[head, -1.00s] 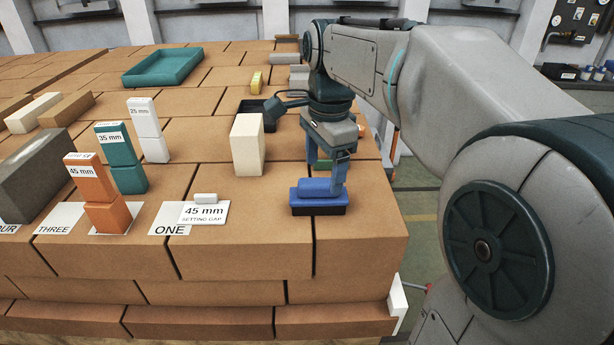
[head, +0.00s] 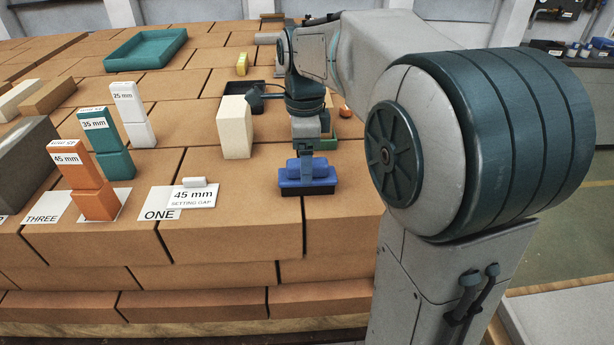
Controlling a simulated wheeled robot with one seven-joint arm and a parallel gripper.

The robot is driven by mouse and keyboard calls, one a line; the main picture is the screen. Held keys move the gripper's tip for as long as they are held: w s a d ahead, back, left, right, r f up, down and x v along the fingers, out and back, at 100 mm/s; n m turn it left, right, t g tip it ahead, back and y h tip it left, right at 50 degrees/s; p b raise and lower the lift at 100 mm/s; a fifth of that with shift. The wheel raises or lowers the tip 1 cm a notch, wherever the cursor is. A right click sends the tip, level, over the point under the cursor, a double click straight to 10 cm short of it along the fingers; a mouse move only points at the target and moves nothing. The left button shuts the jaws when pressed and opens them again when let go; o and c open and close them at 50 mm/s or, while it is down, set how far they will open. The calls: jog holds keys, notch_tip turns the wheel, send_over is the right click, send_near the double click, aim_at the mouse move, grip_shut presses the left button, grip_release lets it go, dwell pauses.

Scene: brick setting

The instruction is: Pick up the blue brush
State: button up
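The blue brush (head: 322,183) lies on top of the brick stack near its front edge, right of centre. Its blue handle is uppermost and a dark strip shows along its underside. My gripper (head: 306,166) points down right over the brush, with a blue-grey finger reaching down to the middle of the handle. I see the gripper nearly edge-on, so the second finger and the gap between them are hidden. I cannot tell whether the fingers press on the handle. The brush appears to rest on the brick.
A cream block (head: 235,128) stands left of my gripper, with a black tray (head: 258,88) behind it. A teal tray (head: 150,62) lies at the back.

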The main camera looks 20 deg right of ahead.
jog(key=f, duration=0.5)
jog(key=shift+d, duration=0.2)
jog(key=c, duration=1.2)
jog(key=shift+o, duration=0.2)
jog(key=shift+r, duration=0.1)
jog(key=r, duration=0.4)
jog(key=shift+s+d+r, duration=0.1)
jog(key=shift+d+r, duration=0.05)
jog(key=shift+d, duration=0.05)
jog(key=s+d+r+b, duration=0.1)
jog(key=s+d+r, duration=0.5)
jog(key=s+d, duration=0.1)
jog(key=shift+s+d+r, duration=0.25)
jog(key=shift+s+d, duration=0.1)
jog(key=shift+d, duration=0.35)
